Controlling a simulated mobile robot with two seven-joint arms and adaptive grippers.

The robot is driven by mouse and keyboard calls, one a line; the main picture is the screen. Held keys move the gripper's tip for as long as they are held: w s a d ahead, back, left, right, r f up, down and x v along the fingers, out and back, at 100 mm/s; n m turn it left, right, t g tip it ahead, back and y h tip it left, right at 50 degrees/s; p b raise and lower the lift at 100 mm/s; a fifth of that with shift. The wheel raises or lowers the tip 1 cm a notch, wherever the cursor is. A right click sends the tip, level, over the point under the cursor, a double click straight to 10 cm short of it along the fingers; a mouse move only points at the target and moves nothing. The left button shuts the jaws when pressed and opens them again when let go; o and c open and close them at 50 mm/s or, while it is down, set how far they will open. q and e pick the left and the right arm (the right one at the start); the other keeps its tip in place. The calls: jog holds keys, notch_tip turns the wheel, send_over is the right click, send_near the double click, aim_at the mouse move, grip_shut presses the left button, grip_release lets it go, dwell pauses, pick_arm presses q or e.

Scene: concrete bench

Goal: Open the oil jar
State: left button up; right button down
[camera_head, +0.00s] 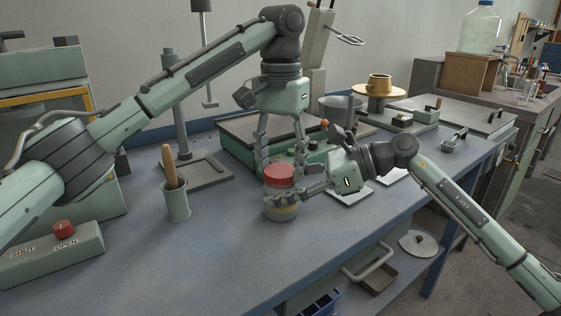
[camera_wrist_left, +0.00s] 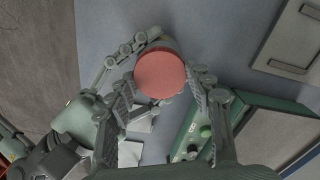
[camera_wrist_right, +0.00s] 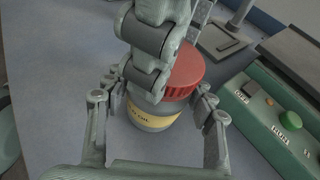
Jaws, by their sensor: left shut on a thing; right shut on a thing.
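The oil jar (camera_head: 281,212) stands upright on the blue bench, its red lid (camera_head: 279,174) on top. In the right wrist view the jar body shows a yellow label (camera_wrist_right: 150,117) with partly hidden lettering. My left gripper (camera_head: 281,160) reaches down from above and is shut on the red lid; in the left wrist view its fingers sit on either side of the lid (camera_wrist_left: 160,74). My right gripper (camera_head: 287,197) comes in low from the right and is shut on the jar body. Parts of the jar are hidden behind its fingers.
A green cup with a wooden-handled tool (camera_head: 177,203) stands left of the jar. A green box with buttons and a flat plate (camera_head: 238,130) lies close behind. A control box with a red button (camera_head: 52,252) is at front left. The front middle of the bench is clear.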

pick_arm(q)
jog(key=n, duration=1.4)
jog(key=shift+n, duration=0.3)
jog(key=n, duration=0.3)
jog(key=shift+r, duration=0.25)
jog(key=shift+r, duration=0.9)
